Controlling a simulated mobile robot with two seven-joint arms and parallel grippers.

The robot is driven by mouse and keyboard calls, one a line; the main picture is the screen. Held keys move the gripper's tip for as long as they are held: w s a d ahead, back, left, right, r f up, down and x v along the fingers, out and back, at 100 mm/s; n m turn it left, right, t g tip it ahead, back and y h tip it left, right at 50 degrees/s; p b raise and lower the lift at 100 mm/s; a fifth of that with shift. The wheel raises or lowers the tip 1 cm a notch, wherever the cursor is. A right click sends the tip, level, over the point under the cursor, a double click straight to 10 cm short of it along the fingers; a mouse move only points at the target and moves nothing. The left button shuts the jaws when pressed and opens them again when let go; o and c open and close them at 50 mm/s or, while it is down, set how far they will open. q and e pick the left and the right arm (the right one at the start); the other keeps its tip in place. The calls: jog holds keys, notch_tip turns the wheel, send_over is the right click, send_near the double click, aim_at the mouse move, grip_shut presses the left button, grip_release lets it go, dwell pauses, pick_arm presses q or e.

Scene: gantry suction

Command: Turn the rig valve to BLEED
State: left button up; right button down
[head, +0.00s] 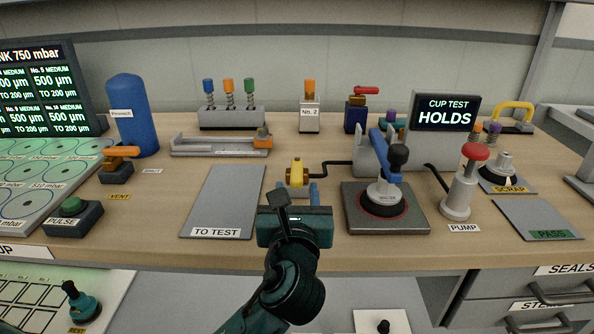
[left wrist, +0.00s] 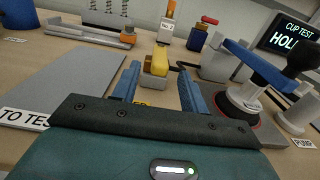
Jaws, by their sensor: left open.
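The rig valve (head: 297,170) is a small block with a yellow handle, near the middle of the bench; a black hose runs from it to the cup test rig. Its handle also shows in the left wrist view (left wrist: 156,62), lying lengthwise away from me. My left gripper (head: 298,189) is open and empty, just on the near side of the valve. In the left wrist view its two blue fingers (left wrist: 158,80) point at the valve, one on each side of the line to it. A yellow label near the valve is mostly hidden behind the gripper. My right gripper is out of view.
The test rig's blue lever and suction cup (head: 385,195) stand close on the right, with the red-topped pump (head: 461,185) beyond. The TO TEST plate (head: 225,200) is bare on the left. An orange-handled vent valve (head: 119,155) stands far left. The screen (head: 445,112) reads CUP TEST HOLDS.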

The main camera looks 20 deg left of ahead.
aim_at(297, 166)
pick_arm(q)
jog(key=x, duration=0.8)
jog(key=shift+f+b, duration=0.1)
jog(key=shift+b, duration=0.3)
jog(key=shift+s, duration=0.1)
jog(key=shift+c, duration=0.2)
grip_shut()
